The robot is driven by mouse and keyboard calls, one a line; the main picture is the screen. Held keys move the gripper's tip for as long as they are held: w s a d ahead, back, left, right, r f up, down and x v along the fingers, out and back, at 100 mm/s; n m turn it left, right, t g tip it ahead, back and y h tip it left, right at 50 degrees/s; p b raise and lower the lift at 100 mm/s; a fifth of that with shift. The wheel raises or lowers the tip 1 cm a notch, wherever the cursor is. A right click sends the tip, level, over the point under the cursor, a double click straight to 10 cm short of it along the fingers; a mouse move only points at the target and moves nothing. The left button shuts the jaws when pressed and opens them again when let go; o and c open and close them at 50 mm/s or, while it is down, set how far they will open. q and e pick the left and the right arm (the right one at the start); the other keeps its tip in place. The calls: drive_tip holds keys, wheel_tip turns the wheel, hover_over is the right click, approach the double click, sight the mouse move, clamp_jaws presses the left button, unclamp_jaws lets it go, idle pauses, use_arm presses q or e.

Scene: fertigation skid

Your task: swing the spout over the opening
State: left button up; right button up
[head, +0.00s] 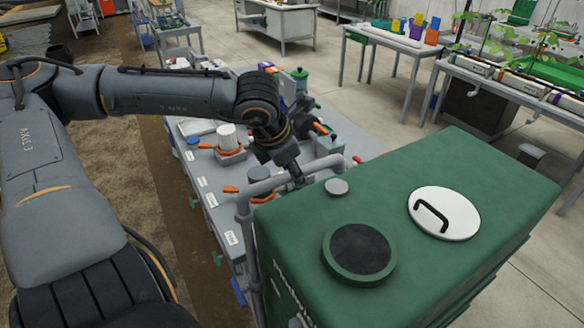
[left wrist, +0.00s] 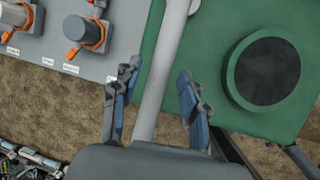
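The green tank (head: 430,165) has a round dark opening (head: 360,252) in its top, which also shows in the left wrist view (left wrist: 265,72). The grey pipe spout (head: 262,187) rises beside the tank's left side and bends to run along the tank's far-left edge, away from the opening. My left gripper (head: 297,178) is at this pipe, above its horizontal stretch. In the left wrist view its fingers (left wrist: 160,92) are spread, one on each side of the pipe (left wrist: 168,60); I cannot tell whether they touch it. My right gripper is not in view.
A white lid with a black handle (head: 444,212) and a small grey cap (head: 337,187) are on the tank top. Behind the pipe is a grey bench (head: 215,200) with orange-handled fittings. Tables with plants stand at the back right.

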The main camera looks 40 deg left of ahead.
use_arm(q)
clamp_jaws()
drive_tip(key=shift+d+f+m+b, duration=0.2)
drive_tip(key=shift+m+b, duration=0.1)
drive_tip(key=shift+b, duration=0.25)
drive_tip(key=s+d+m+g+h+b, duration=0.1)
drive_tip(key=s+d+m+h+b, duration=0.3)
drive_tip(key=s+d+m+b, duration=0.2)
drive_tip(key=shift+d+r+m+b, duration=0.2)
drive_tip(key=shift+m+b, duration=0.95)
drive_tip(key=shift+m, duration=0.45)
drive_tip(key=shift+s+f, duration=0.1)
drive_tip(key=shift+o, duration=1)
unclamp_jaws()
drive_tip(key=shift+s+d, duration=0.1)
